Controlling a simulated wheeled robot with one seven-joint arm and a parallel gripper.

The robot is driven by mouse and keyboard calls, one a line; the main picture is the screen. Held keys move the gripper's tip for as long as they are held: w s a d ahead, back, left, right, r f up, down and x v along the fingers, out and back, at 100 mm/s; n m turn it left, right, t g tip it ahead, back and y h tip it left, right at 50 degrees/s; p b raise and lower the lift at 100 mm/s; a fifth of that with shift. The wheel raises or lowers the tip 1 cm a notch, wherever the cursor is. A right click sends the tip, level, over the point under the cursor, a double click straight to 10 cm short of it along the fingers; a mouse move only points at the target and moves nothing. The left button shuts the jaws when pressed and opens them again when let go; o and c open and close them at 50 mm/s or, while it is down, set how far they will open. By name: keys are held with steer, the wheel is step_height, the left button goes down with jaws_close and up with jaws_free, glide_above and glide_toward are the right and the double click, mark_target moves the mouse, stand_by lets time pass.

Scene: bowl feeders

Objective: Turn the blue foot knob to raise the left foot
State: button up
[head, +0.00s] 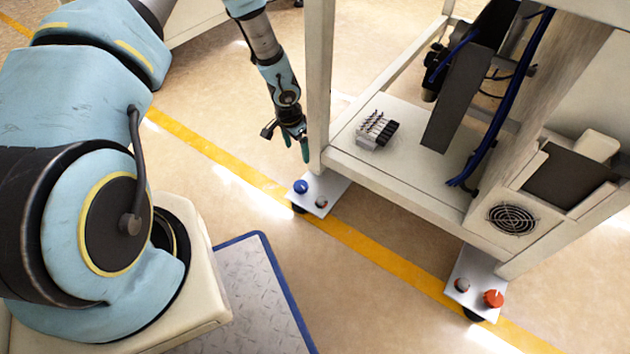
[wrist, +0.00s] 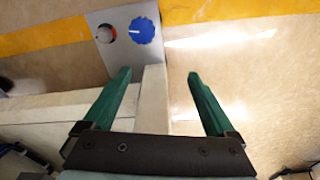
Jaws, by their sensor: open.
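The blue foot knob (head: 301,187) sits on a grey foot plate (head: 328,184) at the bottom of the machine frame's near left corner. In the wrist view the blue knob (wrist: 142,30) shows at the top, with a white mark on it, on the metal plate (wrist: 122,55). My gripper (head: 296,150) hangs beside the frame's corner post, above and behind the knob in the head view. In the wrist view its two green fingers (wrist: 160,75) are apart with nothing gripped. The knob lies beyond the fingertips, and a cream frame beam shows between and under the left finger.
A small grey and dark knob (head: 321,202) sits beside the blue one. The right foot plate (head: 473,285) carries a red knob (head: 494,298). The corner post (head: 319,90) stands close to my gripper. Floor with a yellow line (head: 365,243) is clear in front.

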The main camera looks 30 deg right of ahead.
steer(key=y, duration=0.1)
glide_above(301, 185)
steer(key=f, duration=0.1)
step_height(301, 185, down, 11)
steer(key=shift+r+b, duration=0.2)
steer(key=shift+b, duration=1)
steer(key=shift+c, duration=0.3)
steer(key=c, duration=1.3)
steer(key=shift+m+p, duration=0.35)
steer(key=shift+m, duration=1.25)
steer(key=o, duration=1.4)
steer(key=shift+c, duration=0.2)
